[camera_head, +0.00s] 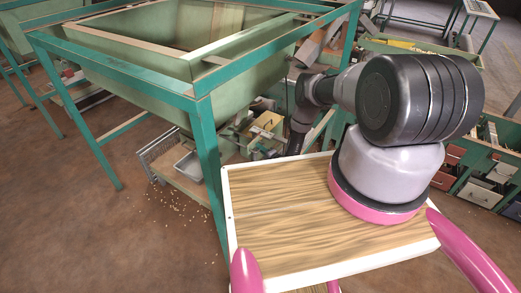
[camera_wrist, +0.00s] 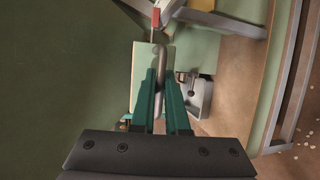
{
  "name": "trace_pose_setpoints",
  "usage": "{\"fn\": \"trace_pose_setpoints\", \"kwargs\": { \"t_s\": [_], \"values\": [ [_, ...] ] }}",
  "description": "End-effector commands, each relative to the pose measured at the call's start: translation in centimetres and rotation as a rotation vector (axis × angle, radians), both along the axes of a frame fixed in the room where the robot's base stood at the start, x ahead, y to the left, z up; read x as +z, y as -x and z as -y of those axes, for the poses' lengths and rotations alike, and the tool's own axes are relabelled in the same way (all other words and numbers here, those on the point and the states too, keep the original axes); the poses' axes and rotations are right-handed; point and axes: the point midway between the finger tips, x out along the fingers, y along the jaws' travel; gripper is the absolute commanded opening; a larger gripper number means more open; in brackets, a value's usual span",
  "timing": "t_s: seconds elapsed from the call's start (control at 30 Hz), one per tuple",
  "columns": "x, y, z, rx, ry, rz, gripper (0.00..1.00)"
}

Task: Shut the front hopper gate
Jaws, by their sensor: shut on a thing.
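The front hopper (camera_head: 170,75) is a pale green bin in a teal frame at the left of the head view. Its underside is partly hidden by the frame and my arm, and I cannot make out the gate there. In the wrist view my gripper (camera_wrist: 160,85) has its two teal fingers closed around a grey metal handle (camera_wrist: 161,53). A pale green plate (camera_wrist: 140,75), perhaps the gate, lies right behind the handle. How far the gate stands open cannot be told. In the head view my gripper is small and mostly hidden below the hopper.
A red-tipped metal part (camera_wrist: 155,18) is just above the handle. A wire basket (camera_head: 160,155) and a metal tray (camera_head: 190,165) sit on a low shelf under the hopper. Nuts lie scattered on the floor. Drawers (camera_head: 480,192) stand at the right.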

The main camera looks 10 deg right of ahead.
Motion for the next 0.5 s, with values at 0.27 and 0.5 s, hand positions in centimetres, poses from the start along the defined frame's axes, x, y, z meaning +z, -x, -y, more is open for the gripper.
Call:
{"fn": "trace_pose_setpoints", "kwargs": {
  "t_s": [0.27, 0.5],
  "values": [
    [0.1, -0.7, -0.8, 0.003, 0.000, 0.003, 0.00],
    [0.0, -3.5, -3.6, 0.002, 0.000, 0.001, 0.00]
  ]
}}
